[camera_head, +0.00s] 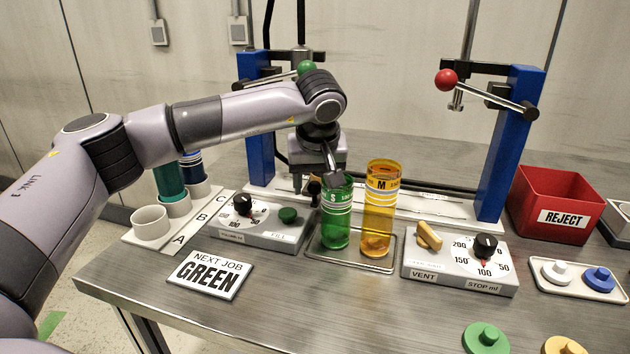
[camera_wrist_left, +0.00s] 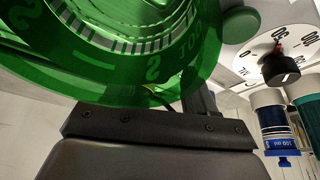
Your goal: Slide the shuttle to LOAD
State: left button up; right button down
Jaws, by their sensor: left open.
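My left gripper (camera_head: 315,181) points down with its jaws apart, behind and beside the green cylinder marked S (camera_head: 336,225). A small black knob (camera_head: 314,188) shows between or just behind its fingers; I cannot tell whether they touch it. A pale rail strip (camera_head: 430,208) with printed marks runs between the blue posts behind the cylinders. I cannot clearly make out the shuttle or a LOAD label. In the left wrist view the transparent green cylinder (camera_wrist_left: 110,45) fills the upper left, close to the gripper. My right gripper is out of view.
The orange cylinder marked M (camera_head: 379,215) stands beside the green one on a metal tray (camera_head: 385,262). Dial boxes flank them: one on the left (camera_head: 270,236), one on the right (camera_head: 450,272). A red REJECT bin (camera_head: 560,190) stands at right. The front tabletop is mostly clear.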

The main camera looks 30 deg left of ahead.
pick_arm(q)
jog(key=v, duration=0.7)
jog(key=shift+d+r+p, duration=0.1)
jog(key=shift+p, duration=0.2)
